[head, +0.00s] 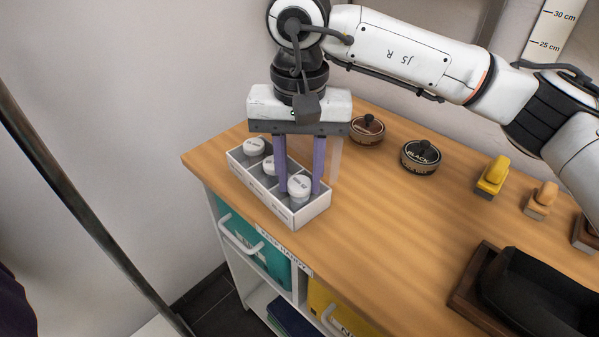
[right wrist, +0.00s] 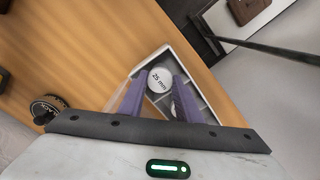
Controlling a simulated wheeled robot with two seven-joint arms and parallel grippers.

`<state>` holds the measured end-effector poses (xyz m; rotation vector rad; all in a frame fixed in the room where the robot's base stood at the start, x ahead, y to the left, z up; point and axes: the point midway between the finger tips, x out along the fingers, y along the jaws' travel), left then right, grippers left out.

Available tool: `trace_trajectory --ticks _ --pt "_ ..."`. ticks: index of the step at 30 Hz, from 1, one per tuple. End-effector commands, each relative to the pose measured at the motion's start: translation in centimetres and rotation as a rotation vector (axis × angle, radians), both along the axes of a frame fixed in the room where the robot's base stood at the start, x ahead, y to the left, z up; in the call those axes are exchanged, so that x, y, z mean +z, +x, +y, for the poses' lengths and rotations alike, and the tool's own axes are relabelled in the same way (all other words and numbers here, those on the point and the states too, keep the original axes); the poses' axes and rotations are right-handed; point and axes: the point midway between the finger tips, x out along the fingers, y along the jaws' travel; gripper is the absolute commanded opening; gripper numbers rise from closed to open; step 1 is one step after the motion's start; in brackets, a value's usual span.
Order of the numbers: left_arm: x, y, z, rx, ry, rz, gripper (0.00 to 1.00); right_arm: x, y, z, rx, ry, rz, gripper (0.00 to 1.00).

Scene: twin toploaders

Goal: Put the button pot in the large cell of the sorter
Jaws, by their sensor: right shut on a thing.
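The sorter (head: 281,214) is a white open box with several walls, standing at the table's left front edge. The button pot (head: 299,186) is a small clear pot with a white lid. In the right wrist view its lid (right wrist: 160,79) reads 25 mm. My right gripper (head: 299,190) points down with its two purple fingers shut on this pot. The pot is upright in or just over the sorter's right end cell, which looks the largest. I cannot tell whether its base touches the floor. My left gripper is not in view.
Two other white-lidded pots (head: 254,147) (head: 270,166) sit in the other cells. Behind the sorter are a brown round tin (head: 367,130) and a black tin (head: 420,157). Yellow and wooden stamps (head: 492,177) and a black tray (head: 535,290) are at right. The middle tabletop is clear.

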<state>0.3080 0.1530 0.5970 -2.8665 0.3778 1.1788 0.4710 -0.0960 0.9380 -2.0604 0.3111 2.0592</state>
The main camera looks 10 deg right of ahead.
Motion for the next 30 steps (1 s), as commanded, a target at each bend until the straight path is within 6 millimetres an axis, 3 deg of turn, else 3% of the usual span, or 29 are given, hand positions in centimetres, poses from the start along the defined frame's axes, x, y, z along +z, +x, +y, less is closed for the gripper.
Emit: trace_trajectory --ticks 11,24,30 --pt "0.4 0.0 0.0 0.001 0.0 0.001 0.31 0.8 0.1 0.0 0.0 0.001 -0.001 0.39" --pt "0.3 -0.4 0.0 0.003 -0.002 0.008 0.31 9.5 0.0 0.1 0.0 0.001 -0.003 0.39" --pt "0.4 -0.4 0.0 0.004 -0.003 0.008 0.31 11.9 0.0 0.0 -0.001 0.001 -0.001 0.39"
